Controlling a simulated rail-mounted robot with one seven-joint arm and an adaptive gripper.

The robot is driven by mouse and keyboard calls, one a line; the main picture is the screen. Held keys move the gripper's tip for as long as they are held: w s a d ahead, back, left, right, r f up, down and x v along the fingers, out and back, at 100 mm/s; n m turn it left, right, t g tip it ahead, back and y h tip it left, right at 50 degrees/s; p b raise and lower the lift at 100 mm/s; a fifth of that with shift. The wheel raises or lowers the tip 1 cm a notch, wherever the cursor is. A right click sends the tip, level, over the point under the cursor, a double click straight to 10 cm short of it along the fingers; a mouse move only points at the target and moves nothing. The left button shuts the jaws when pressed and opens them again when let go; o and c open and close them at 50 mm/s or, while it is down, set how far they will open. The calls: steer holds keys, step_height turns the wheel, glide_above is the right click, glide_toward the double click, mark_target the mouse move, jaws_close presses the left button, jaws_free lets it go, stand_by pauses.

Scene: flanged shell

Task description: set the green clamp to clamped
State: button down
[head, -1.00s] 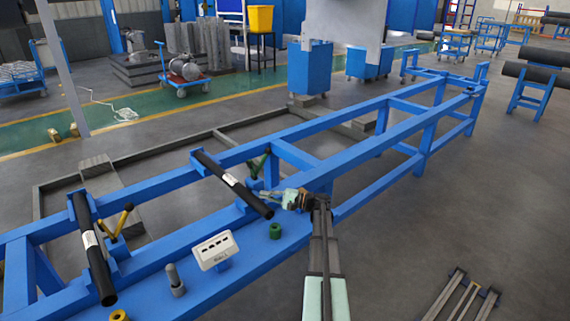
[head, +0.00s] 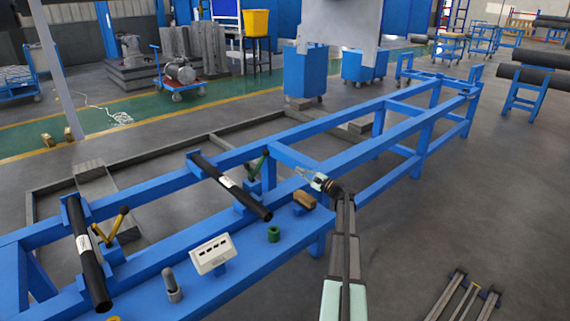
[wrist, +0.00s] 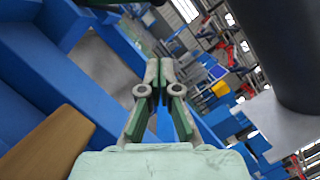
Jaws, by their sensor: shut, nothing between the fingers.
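The green clamp (head: 257,167) is on the blue frame just past the middle of the right-hand black pipe (head: 230,185). In that view I cannot clearly make out the clamp beyond the fingertips.
A brown block (head: 304,200) and a green ring (head: 273,234) sit on the blue frame near my gripper. A yellow clamp (head: 112,228), second pipe (head: 88,252) and white panel (head: 212,254) are left.

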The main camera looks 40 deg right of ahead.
steer(key=s+a+r+x, duration=0.1)
steer(key=a+x, duration=0.1)
steer(key=x, duration=1)
steer(key=shift+w+a+r+p, duration=0.2)
steer(key=shift+w+r+p, duration=0.1)
steer(key=shift+p, duration=0.15)
steer(key=shift+a+r, duration=0.1)
steer(key=shift+a, duration=0.05)
steer(key=a+r+n+g+b, duration=0.1)
steer(key=a+n+g+b, duration=0.1)
steer(key=a+n+b, duration=0.4)
steer(key=a+r+n+g+h+b, duration=0.1)
steer(key=a+r+n+g+b, duration=0.1)
steer(key=a+n+b, duration=0.5)
steer(key=shift+s+a+r+n, duration=0.3)
steer(key=shift+a+n, duration=1.1)
steer(key=shift+a, duration=0.85)
